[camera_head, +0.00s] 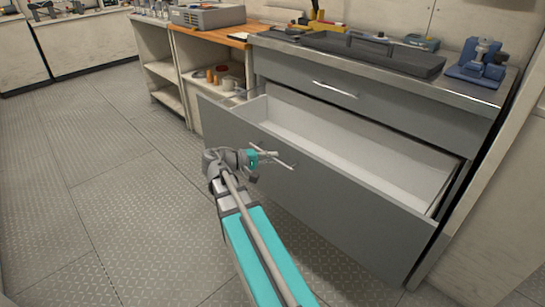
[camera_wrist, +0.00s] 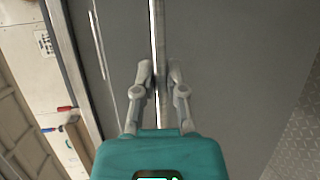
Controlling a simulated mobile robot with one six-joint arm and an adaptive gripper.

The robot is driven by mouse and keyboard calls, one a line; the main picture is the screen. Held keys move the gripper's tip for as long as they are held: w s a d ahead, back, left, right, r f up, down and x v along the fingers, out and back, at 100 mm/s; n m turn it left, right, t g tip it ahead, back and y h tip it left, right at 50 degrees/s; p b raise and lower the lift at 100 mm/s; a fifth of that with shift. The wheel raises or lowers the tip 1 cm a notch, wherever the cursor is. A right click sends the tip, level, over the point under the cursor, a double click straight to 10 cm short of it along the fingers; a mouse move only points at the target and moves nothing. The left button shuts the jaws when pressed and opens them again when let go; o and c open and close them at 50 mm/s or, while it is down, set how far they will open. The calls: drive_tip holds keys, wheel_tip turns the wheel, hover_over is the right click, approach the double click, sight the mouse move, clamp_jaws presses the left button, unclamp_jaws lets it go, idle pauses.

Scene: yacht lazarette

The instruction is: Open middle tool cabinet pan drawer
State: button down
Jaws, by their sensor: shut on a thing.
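The pan drawer (camera_head: 330,195) is a wide grey-fronted drawer below the shut top drawer. It is pulled well out, and its pale inside (camera_head: 350,150) is bare where I can see it. Its bar handle (camera_head: 287,163) is on the front. My gripper (camera_head: 268,157) is at the drawer front, shut on this handle. In the wrist view the two fingers (camera_wrist: 158,78) close on both sides of the metal handle bar (camera_wrist: 157,25), with the grey drawer front (camera_wrist: 235,60) behind.
The top drawer (camera_head: 380,112) has its own handle. The metal counter above carries a dark tray (camera_head: 375,55) and a blue vise (camera_head: 482,62). Open shelves (camera_head: 165,80) stand to the left. The metal floor (camera_head: 100,190) to the left is clear.

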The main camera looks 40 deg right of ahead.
drive_tip(key=shift+w+d, duration=0.15)
drive_tip(key=c, duration=0.7)
unclamp_jaws()
drive_tip(key=shift+s, duration=0.2)
drive_tip(key=shift+s, duration=0.1)
